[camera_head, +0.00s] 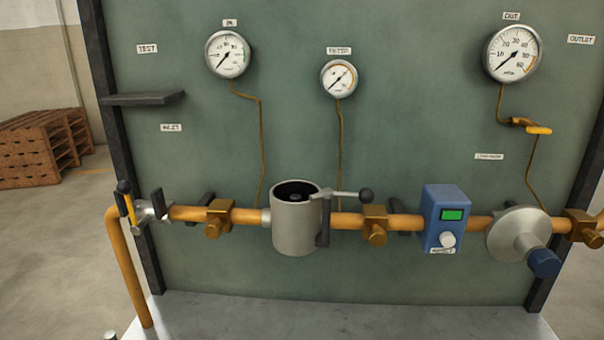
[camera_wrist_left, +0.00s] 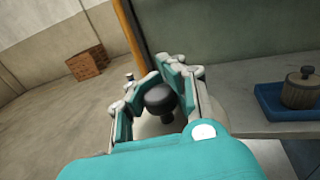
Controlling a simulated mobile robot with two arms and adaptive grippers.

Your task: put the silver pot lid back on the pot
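The pot (camera_head: 295,228) is a grey metal cylinder set in the orange pipe in the head view. Its top is open, with a dark inside. A silver lever with a black ball end (camera_head: 350,194) reaches right from its rim. My left gripper (camera_wrist_left: 158,88) shows in the left wrist view, its teal-padded fingers on either side of a round black knob-like piece (camera_wrist_left: 160,98). I cannot tell whether they press on it or what it belongs to. I cannot make out a silver lid. Neither gripper shows in the head view.
A blue tray (camera_wrist_left: 268,104) with a brownish, knob-topped cylinder (camera_wrist_left: 299,93) rests on the grey bench at right in the wrist view. A blue meter box (camera_head: 442,215), brass valves and gauges line the green panel (camera_head: 400,130). Wooden pallets (camera_head: 40,148) stand at far left.

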